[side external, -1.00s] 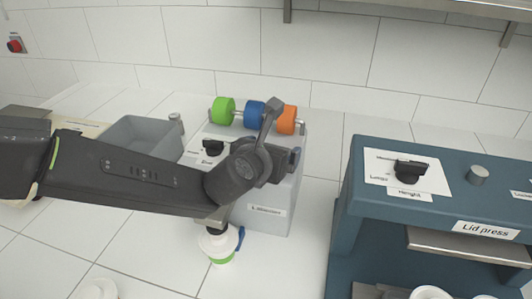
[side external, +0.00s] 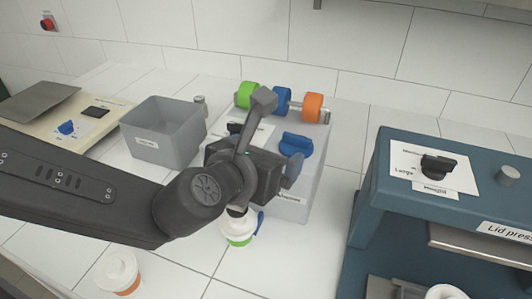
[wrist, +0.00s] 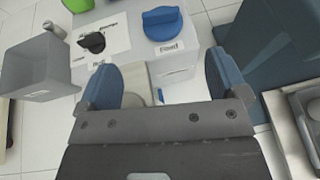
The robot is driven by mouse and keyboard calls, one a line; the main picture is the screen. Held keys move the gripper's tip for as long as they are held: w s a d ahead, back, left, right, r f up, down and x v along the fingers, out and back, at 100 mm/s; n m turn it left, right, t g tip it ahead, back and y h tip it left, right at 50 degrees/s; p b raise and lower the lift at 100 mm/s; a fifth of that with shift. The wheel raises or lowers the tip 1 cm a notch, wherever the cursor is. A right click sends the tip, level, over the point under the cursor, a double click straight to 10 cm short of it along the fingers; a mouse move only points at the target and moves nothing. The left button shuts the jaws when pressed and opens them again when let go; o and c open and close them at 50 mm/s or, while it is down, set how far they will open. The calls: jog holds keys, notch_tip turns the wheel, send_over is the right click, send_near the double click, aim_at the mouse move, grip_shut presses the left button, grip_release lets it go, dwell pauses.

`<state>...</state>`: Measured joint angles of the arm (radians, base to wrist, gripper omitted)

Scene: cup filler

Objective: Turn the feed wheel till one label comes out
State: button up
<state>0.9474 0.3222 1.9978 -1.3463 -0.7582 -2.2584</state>
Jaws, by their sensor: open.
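The blue feed wheel (wrist: 167,30) sits on the sloped front of the white label machine (wrist: 178,68), with a "Feed" tag below it. In the side view the wheel (side external: 297,145) shows just beyond my gripper (side external: 292,170). In the wrist view my gripper (wrist: 163,85) is open and empty. Its two blue fingers stand wide apart, below the wheel in the picture and clear of it. I see no label that has clearly come out; the machine's lower front is partly hidden by my gripper.
A black knob (wrist: 92,42) is left of the wheel. Green (side external: 248,95), blue (side external: 282,99) and orange (side external: 312,107) rolls sit on top. A grey bin (side external: 163,138) stands left, the blue lid press (side external: 370,205) right. A white cup with a green band (side external: 240,239) stands below my gripper.

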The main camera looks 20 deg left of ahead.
jog(key=w+d+r+m+g+h, duration=0.1)
jog(key=d+r+m+g+h, duration=0.25)
jog(key=d+m, duration=0.55)
jog(key=w+d+r+m+g+h, duration=0.1)
jog(key=d+r+m+g+h, duration=0.35)
jog(key=m, duration=0.65)
jog(key=m+y, duration=0.9)
jog(key=m, duration=0.7)
send_near(297, 136)
jog(key=shift+g, duration=0.3)
jog(key=x, duration=0.9)
jog(key=shift+w, duration=0.3)
jog(key=shift+c, duration=0.2)
